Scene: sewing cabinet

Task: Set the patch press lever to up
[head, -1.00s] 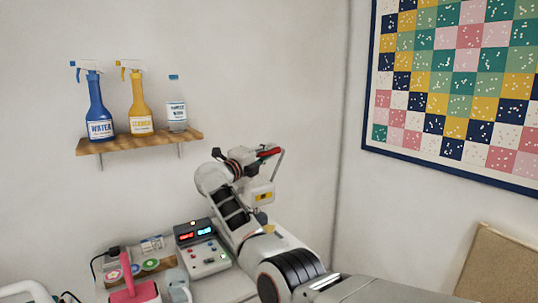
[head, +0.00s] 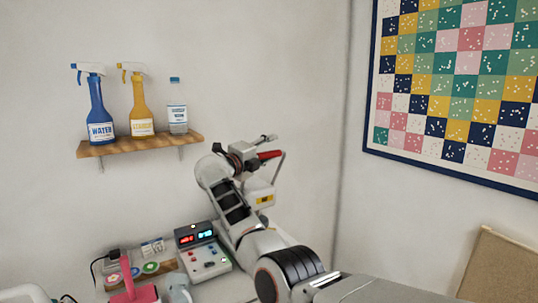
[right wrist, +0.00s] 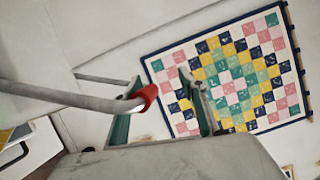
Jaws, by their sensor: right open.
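The patch press (head: 262,196) is a white body with a yellow label, partly hidden behind my right arm in the head view. Its grey lever bar rises to a red grip (head: 270,155) and appears raised. My right gripper (head: 262,147) is open beside the red grip. In the right wrist view, the red grip (right wrist: 146,97) at the end of the grey bar lies across the opening between the fingers (right wrist: 163,115), nearer the left finger. I cannot tell whether they touch. My left gripper is not in view.
A control box (head: 203,250) with lit displays stands left of my right arm, near a pink-handled object (head: 132,284). A wall shelf (head: 140,147) holds spray bottles and a clear bottle. A patchwork quilt (head: 460,80) hangs at right. A tan board (head: 500,268) leans lower right.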

